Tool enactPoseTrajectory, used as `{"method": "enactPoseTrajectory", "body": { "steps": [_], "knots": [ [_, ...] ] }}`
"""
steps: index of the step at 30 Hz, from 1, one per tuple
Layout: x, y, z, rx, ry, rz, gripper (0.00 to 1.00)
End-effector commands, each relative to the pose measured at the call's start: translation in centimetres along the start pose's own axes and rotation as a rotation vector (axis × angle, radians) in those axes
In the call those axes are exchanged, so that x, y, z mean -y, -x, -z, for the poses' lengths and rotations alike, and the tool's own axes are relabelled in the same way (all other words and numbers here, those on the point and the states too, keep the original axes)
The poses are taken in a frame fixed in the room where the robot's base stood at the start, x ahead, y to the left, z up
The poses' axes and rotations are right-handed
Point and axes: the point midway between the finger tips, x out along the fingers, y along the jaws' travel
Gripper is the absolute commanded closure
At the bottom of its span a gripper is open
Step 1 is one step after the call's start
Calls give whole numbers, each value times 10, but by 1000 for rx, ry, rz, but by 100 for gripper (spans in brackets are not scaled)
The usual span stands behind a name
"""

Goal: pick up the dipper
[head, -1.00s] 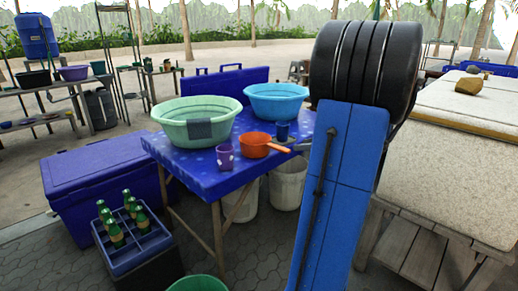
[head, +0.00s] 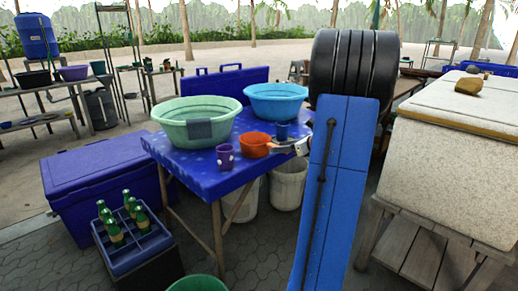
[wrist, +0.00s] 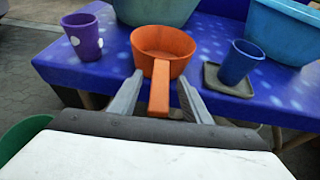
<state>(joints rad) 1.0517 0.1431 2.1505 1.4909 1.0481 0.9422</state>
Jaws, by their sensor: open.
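The orange dipper (head: 254,144) stands on the blue spotted table (head: 190,179), near its front edge. In the wrist view the dipper's bowl (wrist: 163,48) faces up and its handle (wrist: 159,88) points toward me. My gripper (wrist: 158,95) is open, with one finger on each side of the handle. I cannot tell whether either finger touches it. In the head view my gripper (head: 282,147) is at the dipper's right and covers the handle.
A purple cup (head: 225,157) stands left of the dipper. A blue cup (wrist: 239,62) stands on a small grey tray (wrist: 226,86) to the right. A green basin (head: 190,133) and a light blue basin (head: 276,109) stand behind. A bottle crate (head: 148,245) is at lower left.

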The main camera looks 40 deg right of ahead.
Motion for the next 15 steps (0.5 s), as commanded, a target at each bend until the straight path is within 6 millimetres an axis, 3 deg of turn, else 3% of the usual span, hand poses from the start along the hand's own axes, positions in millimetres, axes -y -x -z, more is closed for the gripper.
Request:
{"method": "enactPoseTrajectory", "body": {
  "steps": [6,14,15],
  "knots": [
    [0,-28,0,0,0,-1,56],
    [1,-32,0,-1,0,0,56],
    [1,-32,0,-1,0,0,66]
  ]
}}
